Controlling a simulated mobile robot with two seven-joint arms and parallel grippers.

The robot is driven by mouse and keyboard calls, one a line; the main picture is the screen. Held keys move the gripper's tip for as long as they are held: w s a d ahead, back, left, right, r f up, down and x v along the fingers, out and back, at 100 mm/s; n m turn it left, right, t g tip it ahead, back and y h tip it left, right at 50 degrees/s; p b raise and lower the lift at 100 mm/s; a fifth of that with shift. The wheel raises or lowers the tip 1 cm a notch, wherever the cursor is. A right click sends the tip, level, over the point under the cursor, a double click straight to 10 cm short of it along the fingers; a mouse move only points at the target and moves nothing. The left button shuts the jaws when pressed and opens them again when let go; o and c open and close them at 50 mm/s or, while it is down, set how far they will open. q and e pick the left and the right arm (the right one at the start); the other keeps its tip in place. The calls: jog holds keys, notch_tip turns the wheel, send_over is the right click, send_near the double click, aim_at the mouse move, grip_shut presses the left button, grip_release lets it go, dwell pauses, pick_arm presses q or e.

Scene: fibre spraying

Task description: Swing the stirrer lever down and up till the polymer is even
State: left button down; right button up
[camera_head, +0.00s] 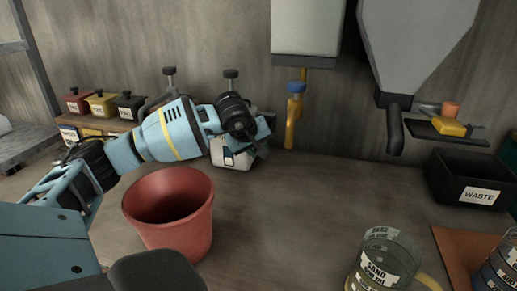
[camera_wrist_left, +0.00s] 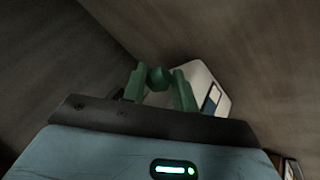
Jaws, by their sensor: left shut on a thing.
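The stirrer looks to be the white box-shaped unit (camera_head: 232,154) with a dark and blue panel, standing on the counter by the back wall. My left arm reaches across to it, and my left gripper (camera_head: 262,128) is at its upper right side, largely hiding it. In the left wrist view the two green fingers are shut on a round green knob (camera_wrist_left: 158,79), which I take to be the lever's end. The white casing (camera_wrist_left: 208,92) shows just beyond the fingers. The lever's shaft and the polymer are hidden. My right gripper is not in view.
A red bucket (camera_head: 168,213) stands below my left forearm. A glass sand beaker (camera_head: 385,259) is at the front right. A black waste bin (camera_head: 470,182) stands at the right. A grey hopper (camera_head: 415,45) hangs above. The middle counter is clear.

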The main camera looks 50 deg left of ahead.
pick_arm(q)
jog(key=shift+s+f, duration=0.2)
jog(key=shift+f, duration=0.4)
jog(key=c, duration=1.3)
grip_release()
jog(key=shift+c, duration=0.2)
jog(key=shift+o, duration=1.2)
jog(key=shift+a+r, duration=0.15)
jog(key=shift+r, duration=0.1)
jog(key=shift+r, duration=0.15)
jog(key=v, duration=0.7)
jog(key=shift+s, duration=0.2)
jog(key=shift+r, duration=0.15)
